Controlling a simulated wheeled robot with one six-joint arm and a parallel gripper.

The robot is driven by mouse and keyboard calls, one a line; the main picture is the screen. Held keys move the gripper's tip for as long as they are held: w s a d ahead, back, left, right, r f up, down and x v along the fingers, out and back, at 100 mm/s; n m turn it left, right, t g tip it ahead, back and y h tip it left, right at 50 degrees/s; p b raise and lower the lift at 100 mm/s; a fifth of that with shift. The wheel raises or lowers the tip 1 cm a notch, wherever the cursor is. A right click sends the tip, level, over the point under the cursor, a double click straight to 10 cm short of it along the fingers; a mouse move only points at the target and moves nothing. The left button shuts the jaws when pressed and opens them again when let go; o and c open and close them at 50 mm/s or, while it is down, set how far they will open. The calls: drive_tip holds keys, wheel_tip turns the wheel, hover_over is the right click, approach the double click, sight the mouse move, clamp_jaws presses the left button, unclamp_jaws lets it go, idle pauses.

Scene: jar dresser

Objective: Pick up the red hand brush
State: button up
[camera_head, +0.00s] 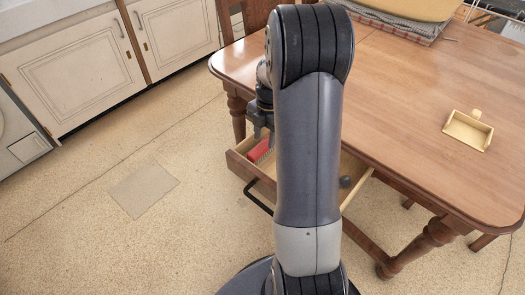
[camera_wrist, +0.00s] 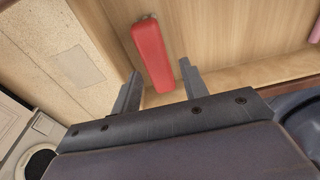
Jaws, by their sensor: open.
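The red hand brush (camera_head: 259,149) lies in the open wooden drawer (camera_head: 237,160) under the table, near the drawer's left side. In the wrist view the red brush (camera_wrist: 152,52) is a long bar running up and down the picture, and its near end reaches between my two fingers. My gripper (camera_wrist: 158,90) is open, with one finger on each side of the brush and a gap to each. I cannot tell how far above the brush the fingertips are. In the head view my arm hides the middle of the drawer, and my gripper (camera_head: 262,128) is partly hidden above the brush.
A dark round object (camera_head: 346,182) lies in the drawer's right part. The drawer walls stand close around the brush. The floor (camera_head: 100,240) at left is clear.

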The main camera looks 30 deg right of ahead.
sight(262, 146)
drive_tip(key=shift+w+f, duration=0.15)
drive_tip(key=shift+f, duration=0.2)
drive_tip(key=f, duration=0.2)
drive_tip(key=a+f+b, duration=0.1)
drive_tip(key=f, duration=0.1)
drive_tip(key=shift+f, duration=0.3)
drive_tip(key=shift+c, duration=0.4)
drive_tip(key=c, duration=0.7)
drive_tip(key=shift+r, duration=0.1)
wheel_tip(262, 146, up, 10)
drive_tip(key=shift+p, duration=0.9)
